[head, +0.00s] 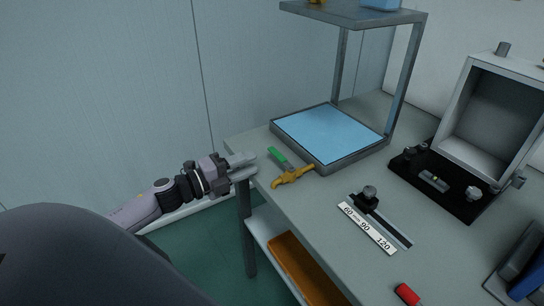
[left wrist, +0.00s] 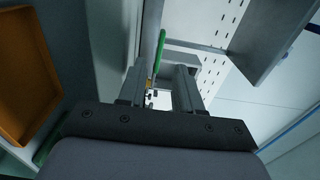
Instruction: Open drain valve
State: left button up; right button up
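The drain valve has a yellow body (head: 292,176) and a green lever handle (head: 278,157). It is at the left edge of the table, by the near left corner of the blue-topped tray. My left gripper (head: 250,165) is just left of the valve, its fingers pointing at it and apart from it. In the left wrist view the two fingers (left wrist: 158,82) are spread with a gap between them. The green handle (left wrist: 161,46) and a bit of yellow show beyond the gap. My right gripper is not in view.
The blue-topped tray (head: 278,126) has upright posts and a shelf above. A scale with a slider knob (head: 370,193), a red block (head: 407,294) and an open grey box (head: 497,110) are farther right. An orange bin (head: 303,268) is below the table.

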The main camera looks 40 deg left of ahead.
aim_at(268, 168)
pick_arm(q)
jog(key=shift+x, duration=3.15)
grip_shut()
